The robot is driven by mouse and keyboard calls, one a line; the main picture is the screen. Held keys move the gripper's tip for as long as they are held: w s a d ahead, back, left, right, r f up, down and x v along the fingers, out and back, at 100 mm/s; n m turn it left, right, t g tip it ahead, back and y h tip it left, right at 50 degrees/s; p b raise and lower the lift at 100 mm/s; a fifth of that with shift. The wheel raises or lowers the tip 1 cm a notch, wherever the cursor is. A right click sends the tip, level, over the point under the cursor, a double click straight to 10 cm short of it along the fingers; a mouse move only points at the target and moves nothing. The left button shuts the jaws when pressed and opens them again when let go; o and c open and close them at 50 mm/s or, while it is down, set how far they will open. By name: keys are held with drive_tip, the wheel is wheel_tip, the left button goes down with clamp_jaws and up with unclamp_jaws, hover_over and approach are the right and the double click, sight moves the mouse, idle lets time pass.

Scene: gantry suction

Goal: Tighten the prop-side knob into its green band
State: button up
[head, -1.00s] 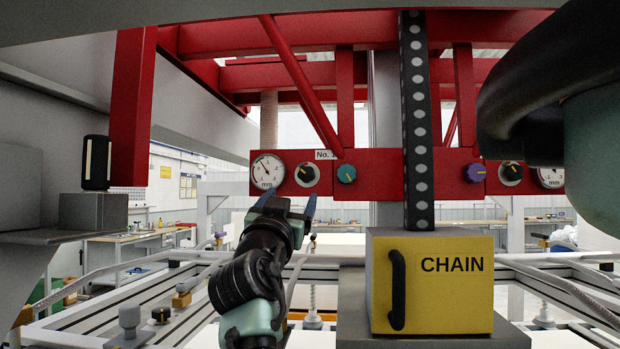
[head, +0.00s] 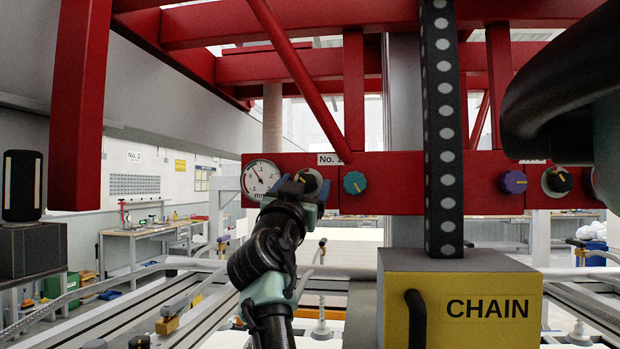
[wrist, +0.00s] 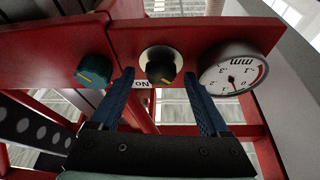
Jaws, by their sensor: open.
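A red beam (head: 400,165) carries several knobs. A black knob with a pale pointer on a cream disc (wrist: 161,64) sits between a teal knob (wrist: 94,71) and a round mm gauge (wrist: 233,76). In the head view the gauge (head: 261,178) is left of the black knob (head: 309,182), which my gripper partly covers; the teal knob (head: 355,182) is to its right. My gripper (wrist: 157,75) is open, its blue fingers on either side of the black knob in the wrist view; contact cannot be told.
A purple knob (head: 513,181) and another black knob (head: 557,180) sit further right on the beam. A dotted black chain (head: 440,130) hangs before the beam, above a yellow CHAIN box (head: 460,300).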

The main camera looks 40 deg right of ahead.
drive_tip(key=shift+w+d+r, duration=0.1)
drive_tip(key=shift+w+d, duration=0.1)
drive_tip(key=shift+d, duration=0.1)
drive_tip(key=shift+a, duration=0.15)
drive_tip(key=shift+s, duration=0.1)
drive_tip(key=shift+c, duration=0.7)
clamp_jaws()
drive_tip(key=shift+m+g+h+b, duration=0.4)
drive_tip(key=shift+m+g+b, duration=0.25)
drive_tip(key=shift+m, duration=0.95)
